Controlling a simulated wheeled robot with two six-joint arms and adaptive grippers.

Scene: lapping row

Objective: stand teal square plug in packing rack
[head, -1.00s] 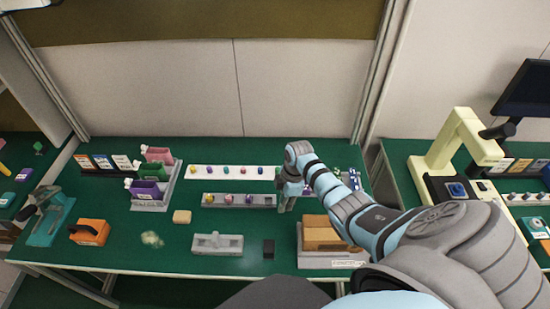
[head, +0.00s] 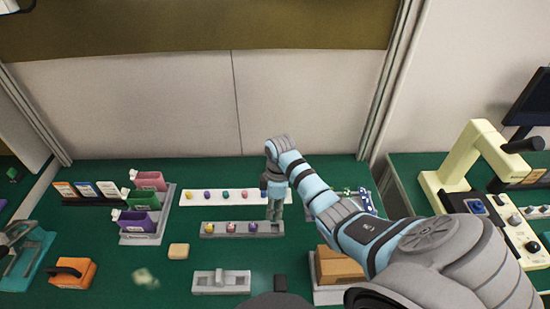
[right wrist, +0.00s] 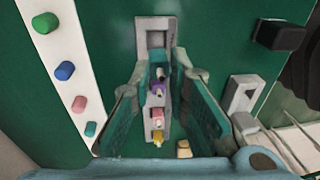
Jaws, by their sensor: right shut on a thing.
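The packing rack (head: 215,235) is a long grey block holding several coloured plugs, yellow, pink and purple. It also shows in the right wrist view (right wrist: 155,25), where its far end has an open recess. My right gripper (head: 275,214) points down at the rack's right end. In the right wrist view its fingers (right wrist: 160,74) reach over the rack and are closed on the teal square plug (right wrist: 158,66), which shows only as a small teal patch between the tips. I cannot tell whether the plug touches the rack. My left gripper is not in view.
A white strip (head: 215,203) with coloured plugs lies just behind the rack. Coloured bins (head: 140,222) stand to the left. A grey fixture (head: 222,282), a tan block (head: 179,251) and a brown box (head: 335,268) are nearer me.

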